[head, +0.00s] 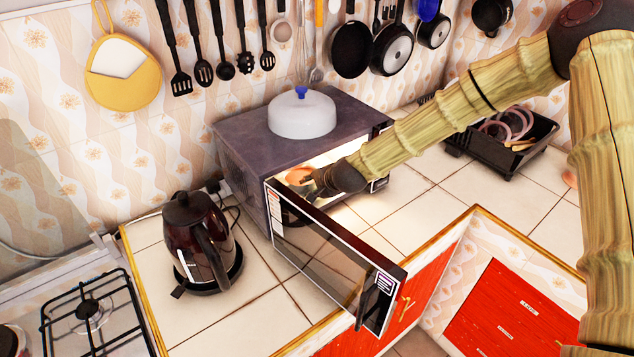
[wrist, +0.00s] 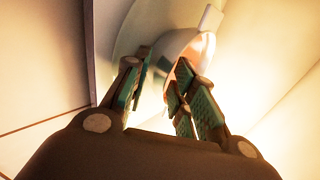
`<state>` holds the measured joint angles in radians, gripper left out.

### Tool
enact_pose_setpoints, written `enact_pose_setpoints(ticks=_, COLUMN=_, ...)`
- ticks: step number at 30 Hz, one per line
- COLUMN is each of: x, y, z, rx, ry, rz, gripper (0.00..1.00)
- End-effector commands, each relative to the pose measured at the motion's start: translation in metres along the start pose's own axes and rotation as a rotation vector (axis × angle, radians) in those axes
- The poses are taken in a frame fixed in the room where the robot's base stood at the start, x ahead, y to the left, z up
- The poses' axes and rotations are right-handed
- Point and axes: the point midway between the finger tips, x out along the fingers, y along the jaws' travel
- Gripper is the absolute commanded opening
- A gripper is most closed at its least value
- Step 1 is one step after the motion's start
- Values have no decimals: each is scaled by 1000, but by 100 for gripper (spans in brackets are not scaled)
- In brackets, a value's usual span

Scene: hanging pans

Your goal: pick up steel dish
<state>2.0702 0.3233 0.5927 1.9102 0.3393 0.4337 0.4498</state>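My gripper (head: 308,184) reaches through the open door into the lit microwave (head: 240,160). In the wrist view its two fingers (wrist: 163,58) are apart. A pale round dish-like thing (wrist: 130,35) lies beyond them, and a white rounded thing with an orange inside (wrist: 193,42) is close to the right finger. An orange-pink thing (head: 298,175) shows beside my gripper inside the microwave in the head view. I cannot tell which of these is the steel dish, nor whether a finger touches anything.
The microwave door (head: 330,262) stands open toward the front, below my arm. A white cover with a blue knob (head: 302,115) sits on the microwave. A dark kettle (head: 198,240) stands left, beside the stove (head: 95,312). A black rack (head: 510,140) stands right. Pans (head: 350,50) hang behind.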

Motion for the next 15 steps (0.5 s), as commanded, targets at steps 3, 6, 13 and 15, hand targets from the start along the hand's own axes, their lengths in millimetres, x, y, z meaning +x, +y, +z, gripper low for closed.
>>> enact_pose_setpoints(ticks=3, x=6, y=0, z=0, rx=1, ry=0, rz=1, gripper=26)
enact_pose_setpoints(ticks=6, x=9, y=0, z=0, rx=1, ry=0, rz=0, gripper=26)
enact_pose_setpoints(ticks=13, x=10, y=1, z=0, rx=1, ry=0, rz=0, gripper=26)
enact_pose_setpoints(ticks=15, x=10, y=1, z=0, rx=1, ry=0, rz=0, gripper=26)
